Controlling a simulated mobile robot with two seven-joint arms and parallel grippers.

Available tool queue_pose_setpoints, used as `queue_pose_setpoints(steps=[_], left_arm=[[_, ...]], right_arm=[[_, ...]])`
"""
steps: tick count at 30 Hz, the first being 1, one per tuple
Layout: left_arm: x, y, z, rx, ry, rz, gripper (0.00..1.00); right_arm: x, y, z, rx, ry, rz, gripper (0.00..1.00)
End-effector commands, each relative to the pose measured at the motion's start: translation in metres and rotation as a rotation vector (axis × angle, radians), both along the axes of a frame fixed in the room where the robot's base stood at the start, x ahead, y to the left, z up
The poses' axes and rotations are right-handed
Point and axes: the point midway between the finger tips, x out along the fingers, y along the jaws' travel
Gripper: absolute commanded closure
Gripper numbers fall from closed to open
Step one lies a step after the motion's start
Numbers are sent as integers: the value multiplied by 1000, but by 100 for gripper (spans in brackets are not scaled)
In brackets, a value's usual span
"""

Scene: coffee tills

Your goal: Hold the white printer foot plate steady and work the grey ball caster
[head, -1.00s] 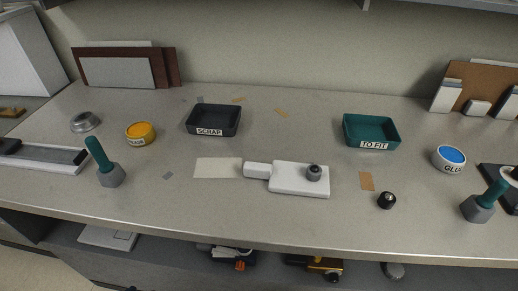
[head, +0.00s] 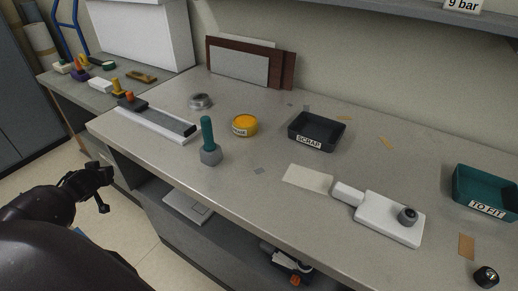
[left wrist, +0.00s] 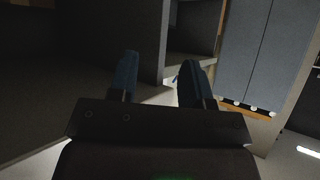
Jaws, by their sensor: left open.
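The white printer foot plate (head: 375,222) lies flat on the bench at the right of the head view, its narrower handle end (head: 347,193) pointing left. The grey ball caster (head: 408,214) sits on the plate near its right end. My left gripper (head: 104,188) is low at the left of the head view, in front of the bench and well away from the plate. In the left wrist view its two fingers (left wrist: 158,80) stand apart with nothing between them. My right gripper is in neither view.
A dark SCRAP tray (head: 317,131), a teal TO FIT tray (head: 487,192), a yellow tub (head: 244,125) and a teal-handled tool (head: 208,140) stand on the bench. A black round piece (head: 486,276) lies near the front right. A pale sheet (head: 307,179) lies beside the plate's handle.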

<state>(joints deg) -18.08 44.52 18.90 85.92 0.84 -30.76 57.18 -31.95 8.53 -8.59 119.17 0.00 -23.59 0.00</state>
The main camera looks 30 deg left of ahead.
Motion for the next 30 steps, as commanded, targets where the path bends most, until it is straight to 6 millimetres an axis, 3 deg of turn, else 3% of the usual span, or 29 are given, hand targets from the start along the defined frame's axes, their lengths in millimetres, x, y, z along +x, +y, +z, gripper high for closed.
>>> queue_pose_setpoints(steps=[3, 9, 15, 18, 20, 23, 30], left_arm=[[6, 46, 39, 19, -74, 95, 55], [11, 112, 108, 38, -221, 251, 55], [16, 163, 182, 49, -384, 383, 55], [27, 179, 219, 52, -455, 428, 55], [42, 179, 237, 52, -470, 435, 55], [76, 162, 242, 52, -420, 396, 55], [159, 89, 230, 81, -197, 200, 55]], right_arm=[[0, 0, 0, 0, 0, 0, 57], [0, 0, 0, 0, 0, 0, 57], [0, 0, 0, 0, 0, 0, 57], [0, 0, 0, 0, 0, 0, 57], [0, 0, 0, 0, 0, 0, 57], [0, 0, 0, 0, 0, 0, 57], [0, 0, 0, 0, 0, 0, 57]])
